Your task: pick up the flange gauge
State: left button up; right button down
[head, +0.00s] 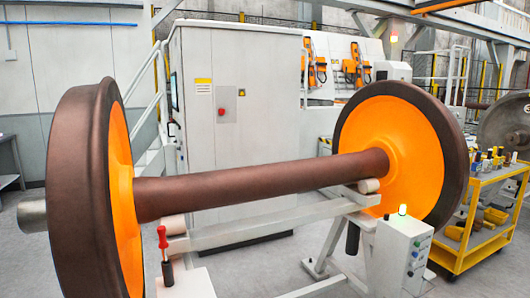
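I cannot pick out a flange gauge for certain. A small upright tool with a red handle (163,240) and a dark lower part stands at the front left, at a pale block (188,284). I cannot tell what this tool is. Several small items (490,158) stand on top of the yellow trolley (466,247) at the right edge, too small to identify. Neither of my grippers is in view.
A large wheelset with a brown axle (260,183) and orange-faced wheels (392,148) fills the middle, resting on a pale frame (255,232). A control box (403,250) with a lit green lamp stands front right. Grey floor (265,268) shows between.

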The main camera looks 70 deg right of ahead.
aim_at(476, 167)
jog(key=z, duration=3.7)
